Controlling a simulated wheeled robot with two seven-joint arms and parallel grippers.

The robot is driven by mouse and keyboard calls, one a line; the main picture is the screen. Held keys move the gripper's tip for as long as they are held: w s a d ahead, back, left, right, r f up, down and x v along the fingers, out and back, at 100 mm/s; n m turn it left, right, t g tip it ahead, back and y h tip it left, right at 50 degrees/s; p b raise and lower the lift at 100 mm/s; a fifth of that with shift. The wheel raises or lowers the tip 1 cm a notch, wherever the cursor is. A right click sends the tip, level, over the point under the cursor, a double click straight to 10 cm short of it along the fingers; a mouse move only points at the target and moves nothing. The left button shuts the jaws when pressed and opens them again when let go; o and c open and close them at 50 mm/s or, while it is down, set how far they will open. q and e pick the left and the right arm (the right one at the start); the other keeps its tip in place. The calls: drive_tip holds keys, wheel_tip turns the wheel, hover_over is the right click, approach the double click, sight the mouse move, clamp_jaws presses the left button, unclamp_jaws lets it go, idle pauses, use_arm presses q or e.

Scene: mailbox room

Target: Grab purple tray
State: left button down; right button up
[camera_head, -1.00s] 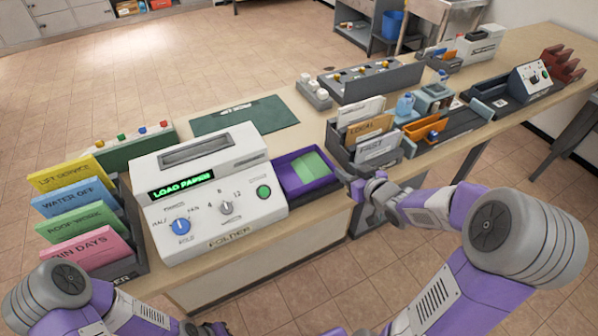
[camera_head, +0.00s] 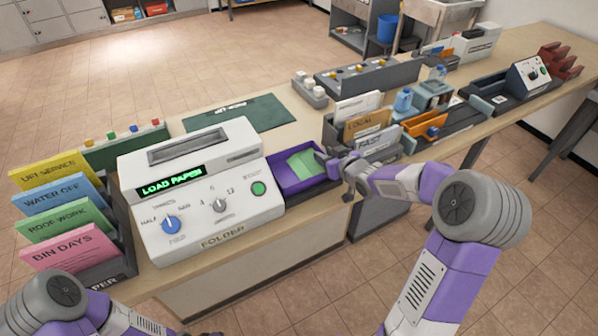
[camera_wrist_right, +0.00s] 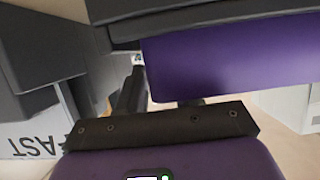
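The purple tray (camera_head: 284,184) sits on the counter at the right end of the white folder machine, with green paper (camera_head: 305,164) lying in it. My right gripper (camera_head: 334,170) is at the tray's right end, with its fingers spread apart near the tray's end wall. In the right wrist view a purple surface of the tray (camera_wrist_right: 235,55) is close in front of the gripper; I cannot tell whether the fingers touch it. My left arm is at the bottom left, and only a small grey piece of its gripper end shows at the bottom edge.
The folder machine (camera_head: 200,190) stands directly left of the tray. A dark sorter with envelopes (camera_head: 368,125) is close on the right, beside my right gripper. A rack of coloured cards (camera_head: 65,215) is at far left. A green mat (camera_head: 240,113) lies behind.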

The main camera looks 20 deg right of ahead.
clamp_jaws()
drive_tip(key=shift+r, duration=0.1)
